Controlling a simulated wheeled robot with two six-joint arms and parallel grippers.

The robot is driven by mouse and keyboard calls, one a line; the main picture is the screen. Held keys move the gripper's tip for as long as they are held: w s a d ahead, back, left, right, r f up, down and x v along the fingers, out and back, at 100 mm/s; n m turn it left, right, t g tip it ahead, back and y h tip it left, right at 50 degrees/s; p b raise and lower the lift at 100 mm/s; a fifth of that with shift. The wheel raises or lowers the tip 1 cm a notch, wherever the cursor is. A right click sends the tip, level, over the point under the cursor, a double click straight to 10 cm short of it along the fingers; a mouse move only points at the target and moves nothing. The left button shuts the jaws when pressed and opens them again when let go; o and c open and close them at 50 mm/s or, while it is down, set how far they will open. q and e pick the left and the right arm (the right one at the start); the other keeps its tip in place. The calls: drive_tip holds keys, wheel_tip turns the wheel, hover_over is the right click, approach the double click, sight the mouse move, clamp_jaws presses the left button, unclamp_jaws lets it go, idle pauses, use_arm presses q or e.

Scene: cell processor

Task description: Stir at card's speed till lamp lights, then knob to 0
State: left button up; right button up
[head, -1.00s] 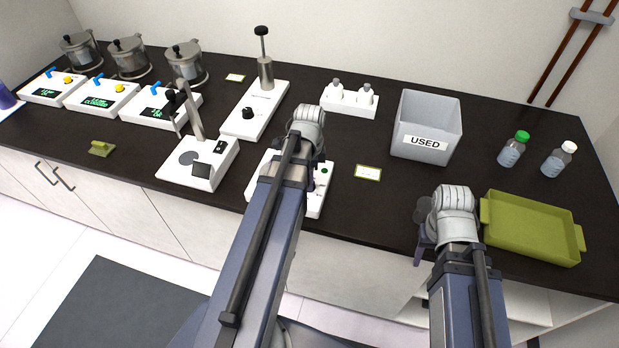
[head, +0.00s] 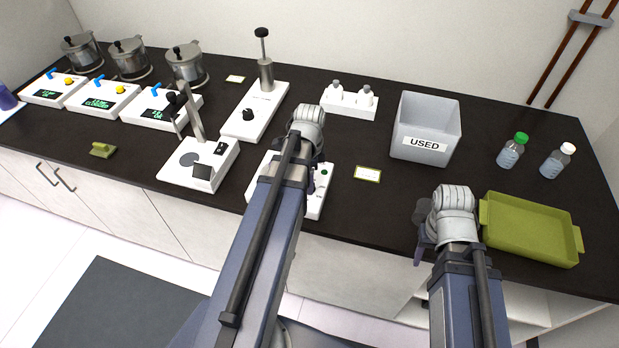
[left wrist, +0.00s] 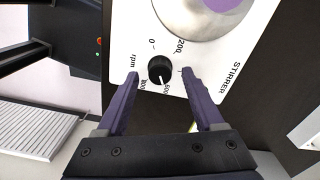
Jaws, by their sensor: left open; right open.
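The white stirrer (head: 313,200) is at the front edge of the counter, mostly hidden behind my left arm in the head view. A purple thing (left wrist: 222,4) sits on the round metal plate. My left gripper (left wrist: 160,75) is open, one finger on each side of the knob; contact cannot be told. A small card (head: 367,173) lies right of the stirrer, its writing unreadable. A green spot (head: 324,172) shows on the stirrer. My right gripper (head: 421,240) is open and empty.
A grey USED bin (head: 426,128), two bottles (head: 511,150) and a green tray (head: 530,228) stand to the right. A white bottle rack (head: 349,104) and a white device with a plunger (head: 256,110) are behind the stirrer. Metal pots (head: 187,65) stand at back left.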

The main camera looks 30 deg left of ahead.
use_arm(q)
wheel_tip(320, 180, up, 7)
drive_tip(key=p, duration=0.6)
drive_tip(key=shift+p, duration=0.3)
drive_tip(key=shift+d, duration=0.1)
drive_tip(key=s+d+f+n+b, duration=0.2)
drive_tip(key=d, duration=0.6)
drive_tip(key=s+d+f+n+b, duration=0.2)
drive_tip(key=s+d+n, duration=0.1)
drive_tip(key=d, duration=0.5)
drive_tip(key=s+d+f+n+y+b, duration=0.1)
drive_tip(key=s+d+f+n+b, duration=0.1)
drive_tip(key=d, duration=0.7)
drive_tip(key=shift+s+f+n+b, duration=0.35)
drive_tip(key=shift+s+n+b, duration=0.05)
drive_tip(key=shift+s+b, duration=0.05)
drive_tip(key=shift+d, duration=0.1)
